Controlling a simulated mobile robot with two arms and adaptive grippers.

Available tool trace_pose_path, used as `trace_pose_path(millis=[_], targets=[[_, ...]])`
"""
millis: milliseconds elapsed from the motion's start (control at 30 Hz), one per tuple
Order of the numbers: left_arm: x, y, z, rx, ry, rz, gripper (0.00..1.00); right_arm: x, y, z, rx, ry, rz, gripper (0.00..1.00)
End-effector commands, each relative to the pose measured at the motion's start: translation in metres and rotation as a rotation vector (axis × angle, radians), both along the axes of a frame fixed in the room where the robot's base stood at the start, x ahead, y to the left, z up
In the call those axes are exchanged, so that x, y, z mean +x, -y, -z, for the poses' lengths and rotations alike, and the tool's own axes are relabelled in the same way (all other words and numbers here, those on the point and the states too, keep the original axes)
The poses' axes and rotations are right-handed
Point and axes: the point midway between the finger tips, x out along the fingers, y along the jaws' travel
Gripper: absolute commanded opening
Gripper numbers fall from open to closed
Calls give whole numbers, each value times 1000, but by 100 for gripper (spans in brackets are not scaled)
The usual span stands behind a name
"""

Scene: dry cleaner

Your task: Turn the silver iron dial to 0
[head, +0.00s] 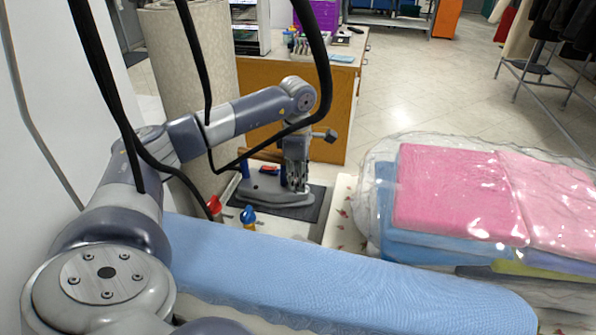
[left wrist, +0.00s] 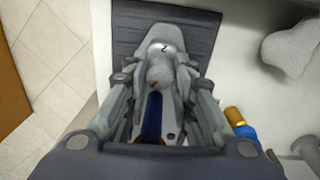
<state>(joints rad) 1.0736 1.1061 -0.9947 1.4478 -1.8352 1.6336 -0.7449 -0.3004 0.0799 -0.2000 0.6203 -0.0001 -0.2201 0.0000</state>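The silver iron (head: 272,194) lies on a dark mat (head: 318,212) in the head view, with a blue handle (head: 245,168). My left gripper (head: 296,184) points down over the iron's right part. In the left wrist view its fingers (left wrist: 162,72) come down on both sides of the light grey, rounded dial (left wrist: 160,73). A dark mark like a 2 shows near the dial's far edge and a small red mark near its near side. The dark blue handle (left wrist: 152,118) runs toward the camera. I cannot tell whether the fingers touch the dial. My right gripper is out of view.
A red-capped bottle (head: 215,207) and a blue-capped bottle (head: 248,217) stand close to the iron. The blue ironing board (head: 330,280) lies in front. Plastic-wrapped folded pink clothes (head: 460,195) are at the right. A wooden counter (head: 260,66) stands behind.

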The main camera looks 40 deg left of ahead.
Motion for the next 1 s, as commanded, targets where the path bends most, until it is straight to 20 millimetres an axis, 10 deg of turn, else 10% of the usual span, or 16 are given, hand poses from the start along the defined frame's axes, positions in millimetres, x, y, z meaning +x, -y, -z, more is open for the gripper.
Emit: trace_pose_path(millis=[533, 1000], targets=[[0, 0, -10, 1, 3, 0, 45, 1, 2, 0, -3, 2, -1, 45], [-3, 1, -101, 1, 5, -1, 45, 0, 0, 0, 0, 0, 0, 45]])
